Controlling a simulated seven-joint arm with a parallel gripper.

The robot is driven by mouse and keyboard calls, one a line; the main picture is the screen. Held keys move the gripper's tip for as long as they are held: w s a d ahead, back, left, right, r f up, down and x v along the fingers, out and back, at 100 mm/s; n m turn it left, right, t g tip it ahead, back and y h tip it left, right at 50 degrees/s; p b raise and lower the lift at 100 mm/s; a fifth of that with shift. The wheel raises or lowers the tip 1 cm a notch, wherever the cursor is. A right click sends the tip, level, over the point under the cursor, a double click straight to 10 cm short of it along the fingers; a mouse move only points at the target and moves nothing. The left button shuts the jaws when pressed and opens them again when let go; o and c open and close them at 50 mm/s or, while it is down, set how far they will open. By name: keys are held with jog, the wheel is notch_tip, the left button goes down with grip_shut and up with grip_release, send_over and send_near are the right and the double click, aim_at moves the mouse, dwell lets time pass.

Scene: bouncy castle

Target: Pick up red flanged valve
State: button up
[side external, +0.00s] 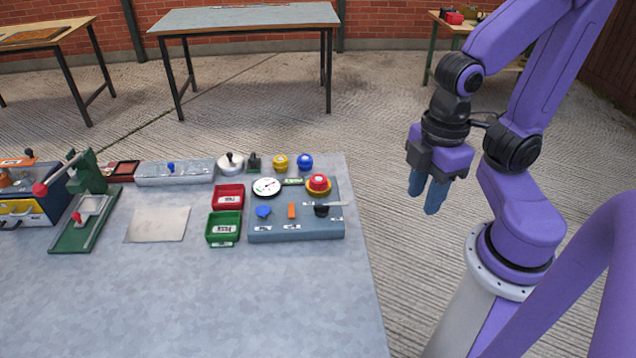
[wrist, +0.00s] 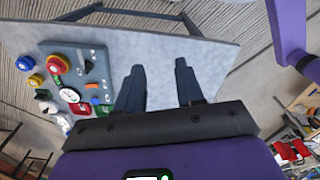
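I cannot pick out a red flanged valve with certainty. A small red object (side external: 454,17) lies on the far right table, too small to make out. A red round-topped piece with a yellow base (side external: 318,183) sits on the grey-blue control box (side external: 295,232) on the near table; it also shows at the left of the wrist view (wrist: 57,65). My gripper (side external: 425,198) hangs in the air right of the near table, fingers pointing down. In the wrist view its two fingers (wrist: 160,68) stand apart with nothing between them.
The near grey table (side external: 200,295) also holds red (side external: 229,190) and green trays (side external: 224,240), a green lever press (side external: 88,215), and yellow (side external: 280,162) and blue knobs (side external: 305,161). Its front area is clear. Another table (side external: 245,18) stands behind, largely bare.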

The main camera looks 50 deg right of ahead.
jog(key=o, duration=0.9)
jog(key=w+a+m, duration=0.2)
jog(key=w+m, duration=0.6)
jog(key=w, duration=0.2)
jog(key=m, duration=2.3)
send_over(319, 178)
jog(key=f, duration=1.3)
jog(key=shift+s+a+f, duration=0.15)
jog(key=shift+a+f, duration=0.05)
jog(key=shift+f, duration=0.05)
jog(key=shift+d+f, duration=0.15)
jog(key=shift+f, duration=3.15)
